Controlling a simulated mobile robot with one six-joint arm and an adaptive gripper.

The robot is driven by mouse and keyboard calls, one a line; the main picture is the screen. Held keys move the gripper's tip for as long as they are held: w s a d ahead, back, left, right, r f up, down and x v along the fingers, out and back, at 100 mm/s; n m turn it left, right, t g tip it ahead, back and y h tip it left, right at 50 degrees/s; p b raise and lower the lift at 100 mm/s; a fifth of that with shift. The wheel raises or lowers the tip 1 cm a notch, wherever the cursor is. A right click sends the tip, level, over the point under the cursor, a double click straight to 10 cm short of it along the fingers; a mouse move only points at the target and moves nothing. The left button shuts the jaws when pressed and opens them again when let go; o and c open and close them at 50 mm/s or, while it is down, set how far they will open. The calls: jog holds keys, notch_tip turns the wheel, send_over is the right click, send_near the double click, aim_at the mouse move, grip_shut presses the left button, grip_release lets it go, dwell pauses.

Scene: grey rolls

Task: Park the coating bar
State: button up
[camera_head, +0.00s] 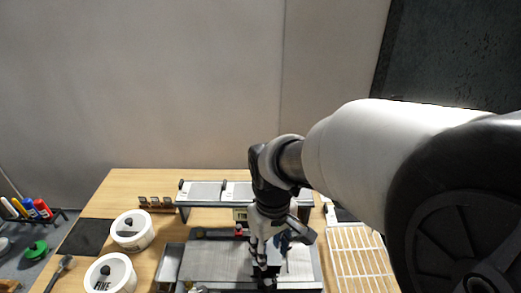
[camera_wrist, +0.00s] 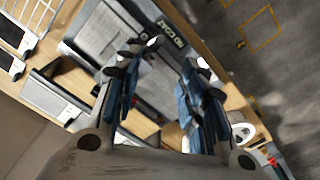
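My gripper (camera_head: 268,272) points down over the grey coating bed (camera_head: 210,262) in the middle of the bench. In the wrist view its two blue-padded fingers (camera_wrist: 162,60) stand apart, with a gap between them. A small bright spot shows between the fingertips, too small to identify. I cannot clearly make out the coating bar; my arm and gripper hide part of the bed. The bed also shows beyond the fingers in the wrist view (camera_wrist: 98,38), with a dark lettered label (camera_wrist: 170,33) at its edge.
A raised rack (camera_head: 184,213) with grey sheets stands behind the bed. A white wire rack (camera_head: 358,252) lies at right. Little bench around the bed is clear.

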aim_at(268, 280)
notch_tip(268, 280, down, 18)
jog(key=b, duration=0.5)
jog(key=shift+a+r+b, duration=0.1)
jog(key=shift+a+b, duration=0.05)
jog(key=shift+b, duration=0.2)
jog(key=shift+c, duration=0.6)
grip_shut()
